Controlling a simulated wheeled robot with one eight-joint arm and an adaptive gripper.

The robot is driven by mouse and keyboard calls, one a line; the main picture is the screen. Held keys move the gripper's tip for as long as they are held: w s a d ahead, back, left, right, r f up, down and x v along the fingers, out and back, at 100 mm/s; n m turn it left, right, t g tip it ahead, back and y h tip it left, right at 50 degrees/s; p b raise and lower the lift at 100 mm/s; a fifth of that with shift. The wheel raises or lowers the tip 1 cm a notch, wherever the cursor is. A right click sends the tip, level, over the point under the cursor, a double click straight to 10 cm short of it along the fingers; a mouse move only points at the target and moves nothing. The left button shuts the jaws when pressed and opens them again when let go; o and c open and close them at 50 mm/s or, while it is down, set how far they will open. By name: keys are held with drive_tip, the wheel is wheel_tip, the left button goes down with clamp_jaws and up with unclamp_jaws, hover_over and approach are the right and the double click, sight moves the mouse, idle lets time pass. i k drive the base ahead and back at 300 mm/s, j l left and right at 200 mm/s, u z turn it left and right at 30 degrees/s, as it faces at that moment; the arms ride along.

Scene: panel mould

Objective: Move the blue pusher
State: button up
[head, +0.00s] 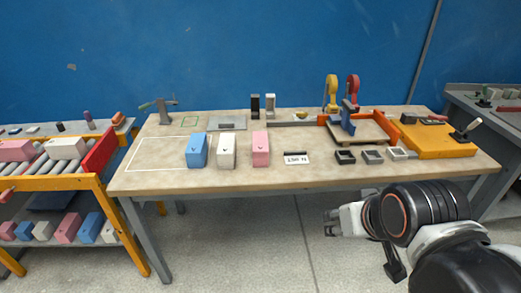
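The blue pusher (347,117) stands upright at the left part of a shallow wooden-floored mould (369,131) with orange-red side bars, toward the back right of the workbench. Part of the mould floor behind the pusher is hidden. My gripper (329,222) is in front of the bench's front edge, low and to the right, well apart from the pusher. Its two fingertips look apart, with nothing seen between them.
Blue, white and pink blocks (261,149) stand on the workbench (220,180). Small dark and grey frames (372,157) lie near the front right. A yellow panel with a lever (440,143) is right. A roller cart (75,180) stands left.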

sight(344, 119)
drive_tip(key=i+l, duration=0.1)
drive_tip(key=i, duration=0.45)
drive_tip(key=i+l, duration=0.15)
drive_tip(key=i, duration=0.55)
drive_tip(key=l+z, duration=0.05)
